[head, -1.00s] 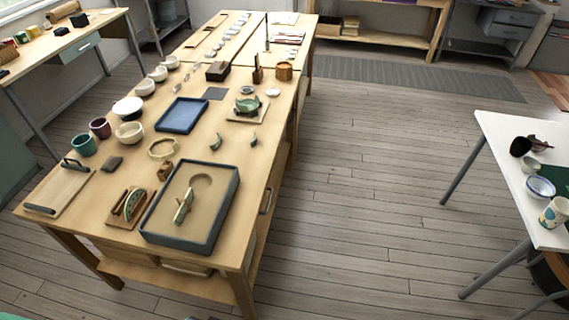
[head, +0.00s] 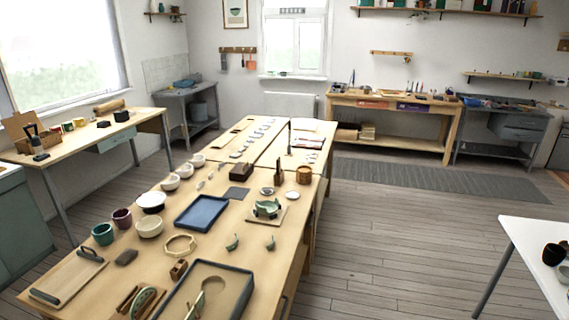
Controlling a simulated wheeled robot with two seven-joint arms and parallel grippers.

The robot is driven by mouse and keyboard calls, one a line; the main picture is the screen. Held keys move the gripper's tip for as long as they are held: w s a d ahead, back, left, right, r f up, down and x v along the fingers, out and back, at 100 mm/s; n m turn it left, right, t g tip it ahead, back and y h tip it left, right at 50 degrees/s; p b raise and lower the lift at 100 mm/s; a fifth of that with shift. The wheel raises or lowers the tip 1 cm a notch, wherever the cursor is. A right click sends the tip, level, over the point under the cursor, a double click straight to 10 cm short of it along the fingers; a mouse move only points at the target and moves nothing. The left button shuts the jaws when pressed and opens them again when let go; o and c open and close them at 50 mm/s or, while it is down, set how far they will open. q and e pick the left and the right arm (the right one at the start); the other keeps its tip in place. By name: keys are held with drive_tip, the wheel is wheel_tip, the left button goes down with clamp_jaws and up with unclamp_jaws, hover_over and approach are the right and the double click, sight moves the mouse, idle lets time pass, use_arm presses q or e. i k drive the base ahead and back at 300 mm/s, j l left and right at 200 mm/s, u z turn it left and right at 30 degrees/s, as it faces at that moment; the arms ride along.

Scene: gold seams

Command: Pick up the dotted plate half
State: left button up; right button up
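A green-rimmed, pale plate piece (head: 143,301) stands on edge in a small wooden rack at the bottom edge of the head view. Another pale green piece (head: 195,304) stands in the dark-rimmed sand tray (head: 238,271) beside it, cut off by the frame's lower edge. Both are too small for me to make out dots, so I cannot tell which is the dotted plate half. Neither of my grippers is in view.
The long wooden table (head: 110,275) holds cups, bowls, a blue tray (head: 201,213), a wooden ring (head: 180,245) and a green broken bowl (head: 267,208). A white table (head: 535,255) stands at the right. The floor (head: 400,235) between them is clear.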

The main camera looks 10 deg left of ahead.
sight(140, 300)
drive_tip(key=u, duration=1.45)
